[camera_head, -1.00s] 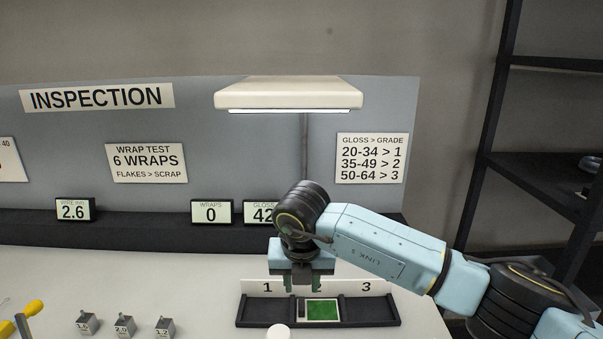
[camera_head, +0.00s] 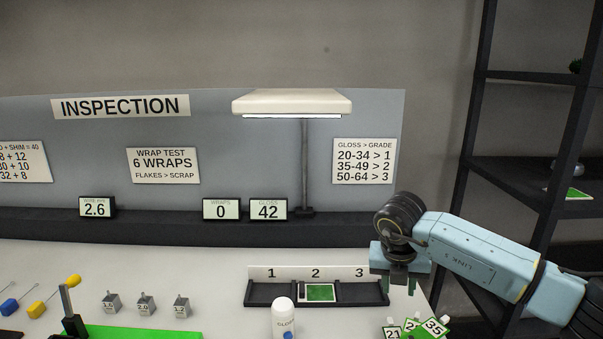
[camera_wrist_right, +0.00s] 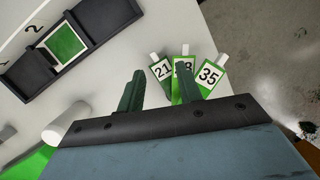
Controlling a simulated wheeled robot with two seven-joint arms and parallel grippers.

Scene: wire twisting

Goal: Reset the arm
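My right gripper (camera_head: 400,283) is at the right end of the bench, just right of the three-slot tray (camera_head: 258,294). In the right wrist view its two fingers (camera_wrist_right: 160,82) are spread apart with nothing between them. A green card (camera_head: 320,292) lies in the slot marked 2 of the tray; it also shows in the right wrist view (camera_wrist_right: 64,42). The slots marked 1 and 3 look empty. My left gripper is not in view.
Green tags numbered 21 and 35 (camera_head: 435,327), with another between, lie at the front right edge. A white gloss meter (camera_head: 284,318) stands before the tray. Several metal blocks (camera_head: 143,304) sit left. The displays read 2.6, 0 and 42 (camera_head: 268,209). A dark shelf (camera_head: 520,175) stands right.

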